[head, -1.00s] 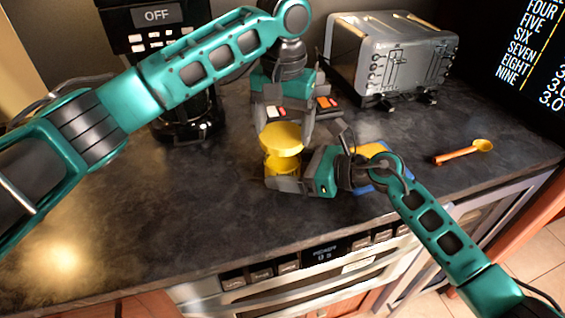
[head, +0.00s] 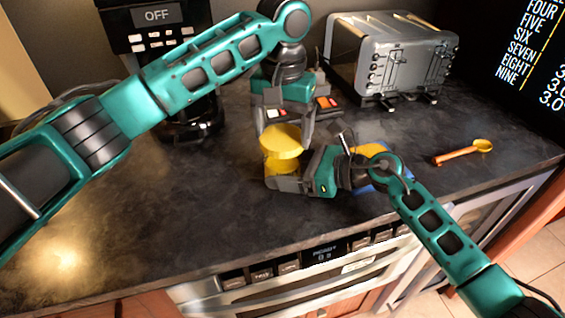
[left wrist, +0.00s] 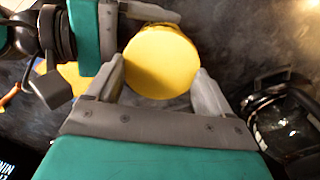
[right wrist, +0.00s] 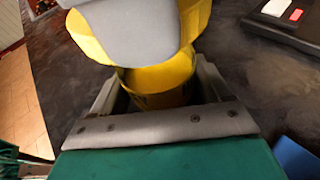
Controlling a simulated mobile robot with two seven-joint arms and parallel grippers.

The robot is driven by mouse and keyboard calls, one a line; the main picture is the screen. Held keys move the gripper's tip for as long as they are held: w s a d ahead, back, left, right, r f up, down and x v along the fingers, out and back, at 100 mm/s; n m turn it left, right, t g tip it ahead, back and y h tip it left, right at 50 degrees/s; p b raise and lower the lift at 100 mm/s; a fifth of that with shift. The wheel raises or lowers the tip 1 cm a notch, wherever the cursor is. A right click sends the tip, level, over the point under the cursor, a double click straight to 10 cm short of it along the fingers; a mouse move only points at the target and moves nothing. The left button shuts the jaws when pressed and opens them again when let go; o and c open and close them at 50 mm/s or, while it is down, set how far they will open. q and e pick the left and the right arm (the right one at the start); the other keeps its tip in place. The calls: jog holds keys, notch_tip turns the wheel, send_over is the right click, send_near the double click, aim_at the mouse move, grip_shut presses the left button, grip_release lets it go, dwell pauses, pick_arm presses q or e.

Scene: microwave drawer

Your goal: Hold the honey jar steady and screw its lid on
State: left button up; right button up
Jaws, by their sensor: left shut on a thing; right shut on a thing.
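The yellow lid (head: 283,142) is gripped from above by my left gripper (head: 284,126), whose fingers are shut on its sides. In the left wrist view the round lid top (left wrist: 160,62) lies between the fingertips. The yellow honey jar (head: 268,166) stands upright under the lid on the counter, and my right gripper (head: 284,180) is shut on it from the right. In the right wrist view the jar (right wrist: 165,82) is between the fingers, with the wider lid (right wrist: 88,38) over it. I cannot tell whether lid and jar touch.
A toaster (head: 392,58) stands behind right and a coffee maker (head: 155,40) behind left. An orange-yellow spoon (head: 462,153) lies at the right. A blue and yellow item (head: 370,152) is partly hidden by my right wrist. The dark counter (head: 180,215) is clear at front left.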

pick_arm(q)
jog(key=shift+f, duration=0.15)
dwell(0.4)
pick_arm(e)
jog(key=shift+o, duration=1.1)
jog(key=c, duration=0.9)
pick_arm(q)
jog(key=o, duration=1)
jog(key=shift+c, duration=0.2)
jog(key=shift+c, duration=0.5)
